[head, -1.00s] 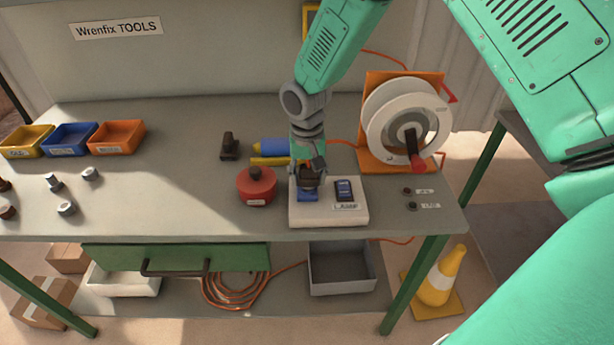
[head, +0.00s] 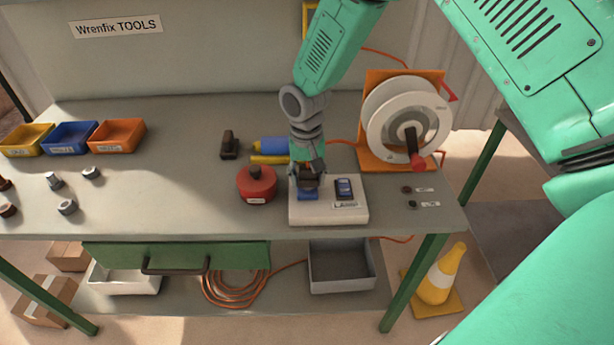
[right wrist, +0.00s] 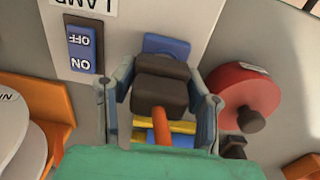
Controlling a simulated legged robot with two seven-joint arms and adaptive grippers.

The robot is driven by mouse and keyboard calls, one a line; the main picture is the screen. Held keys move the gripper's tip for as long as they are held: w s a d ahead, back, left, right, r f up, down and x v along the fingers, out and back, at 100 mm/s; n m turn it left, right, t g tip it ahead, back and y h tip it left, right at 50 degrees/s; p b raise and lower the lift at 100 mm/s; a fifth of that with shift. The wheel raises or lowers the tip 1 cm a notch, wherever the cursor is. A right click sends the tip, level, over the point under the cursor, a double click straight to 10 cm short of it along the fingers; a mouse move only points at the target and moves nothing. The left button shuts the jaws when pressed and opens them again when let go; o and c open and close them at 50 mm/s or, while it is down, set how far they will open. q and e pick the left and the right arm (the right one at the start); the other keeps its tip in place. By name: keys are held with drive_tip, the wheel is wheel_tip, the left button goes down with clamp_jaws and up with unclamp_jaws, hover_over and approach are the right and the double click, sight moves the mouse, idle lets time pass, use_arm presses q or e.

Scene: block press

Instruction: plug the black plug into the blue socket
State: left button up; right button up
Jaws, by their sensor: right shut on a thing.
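The black plug (right wrist: 160,88), with an orange cable (right wrist: 162,125) at its rear, is between the fingers of my right gripper (right wrist: 163,82), which is shut on it. In the head view my right gripper (head: 308,174) points down over the left part of the white socket box (head: 345,213). The blue socket (head: 307,195) shows just in front of the plug there. It also shows partly beyond the plug in the right wrist view (right wrist: 167,45). The plug covers the rest, so I cannot tell whether it is seated. My left gripper is not in view.
A blue ON/OFF switch (head: 344,188) sits right of the socket on the box. A red round object (head: 256,185) stands close left, and a dark block (head: 229,146) farther back. A cable reel (head: 405,120) is back right. The bench's middle left is clear.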

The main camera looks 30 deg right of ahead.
drive_tip(key=shift+f, duration=0.35)
drive_tip(key=shift+s+f, duration=0.1)
drive_tip(key=shift+c, duration=0.9)
drive_tip(key=o, duration=1.3)
drive_tip(key=shift+o, duration=0.2)
drive_tip(key=shift+f, duration=0.1)
drive_tip(key=shift+r, duration=0.35)
drive_tip(key=r, duration=1.1)
drive_tip(key=shift+w+a+r, duration=0.1)
drive_tip(key=shift+w+a, duration=0.05)
drive_tip(key=shift+w, duration=0.15)
